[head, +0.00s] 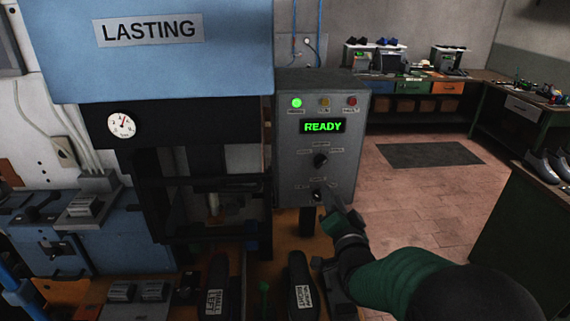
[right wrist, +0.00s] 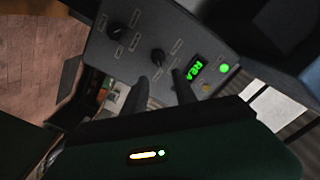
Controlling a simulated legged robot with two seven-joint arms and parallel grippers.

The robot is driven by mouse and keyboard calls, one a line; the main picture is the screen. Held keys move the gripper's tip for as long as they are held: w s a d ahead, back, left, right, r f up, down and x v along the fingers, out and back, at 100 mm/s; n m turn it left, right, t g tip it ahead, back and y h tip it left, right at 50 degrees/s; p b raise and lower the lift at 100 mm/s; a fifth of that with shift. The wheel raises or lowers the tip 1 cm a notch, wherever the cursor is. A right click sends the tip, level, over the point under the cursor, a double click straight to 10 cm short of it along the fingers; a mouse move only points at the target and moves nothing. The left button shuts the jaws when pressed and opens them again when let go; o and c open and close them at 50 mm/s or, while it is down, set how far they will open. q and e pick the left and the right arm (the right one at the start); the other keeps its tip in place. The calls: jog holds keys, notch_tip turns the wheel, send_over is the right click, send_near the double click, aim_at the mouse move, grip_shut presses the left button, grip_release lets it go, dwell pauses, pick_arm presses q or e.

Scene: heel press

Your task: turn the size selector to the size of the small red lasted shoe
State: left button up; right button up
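The grey control box (head: 290,150) has two black knobs, an upper knob (head: 320,160) and a lower knob (head: 317,195). Their labels are too small to read, so I cannot tell which is the size selector. My right gripper (head: 326,196) is in front of the box, by the lower knob in the head view. In the right wrist view its two fingers (right wrist: 164,86) are apart with nothing between them. They point toward the knob nearer the display (right wrist: 157,56); the other knob (right wrist: 115,30) is farther left. No shoe is clearly red. My left gripper is not in view.
The green display (head: 323,126) reads READY and a green lamp (head: 297,103) is lit. The blue LASTING press (head: 150,60) stands left of the box. Two dark shoe-shaped pieces with labels (head: 217,275) (head: 298,270) lie on the bench below. Open floor is at right.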

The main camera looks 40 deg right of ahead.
jog(key=p, duration=0.2)
send_near(321, 166)
jog(key=w+d, duration=0.1)
jog(key=d, duration=0.1)
jog(key=w, duration=0.2)
jog(key=w+d+p, duration=0.1)
jog(key=w, duration=0.1)
jog(key=w+r+p, duration=0.1)
jog(key=w, duration=0.1)
jog(key=shift+w+d, duration=0.25)
jog(key=shift+w, duration=0.1)
jog(key=shift+w+d, duration=0.15)
jog(key=shift+w, duration=0.05)
jog(key=shift+d+f, duration=0.25)
jog(key=shift+d, duration=0.6)
jog(key=shift+c, duration=0.8)
jog(key=shift+f, duration=0.1)
jog(key=shift+c, duration=1.3)
jog(key=shift+a, duration=0.1)
jog(key=shift+c, duration=1.2)
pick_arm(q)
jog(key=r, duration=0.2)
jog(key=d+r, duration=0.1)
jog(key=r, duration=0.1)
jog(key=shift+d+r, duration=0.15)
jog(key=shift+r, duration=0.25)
pick_arm(e)
jog(key=shift+w+a, duration=0.1)
jog(key=shift+a, duration=0.15)
grip_shut()
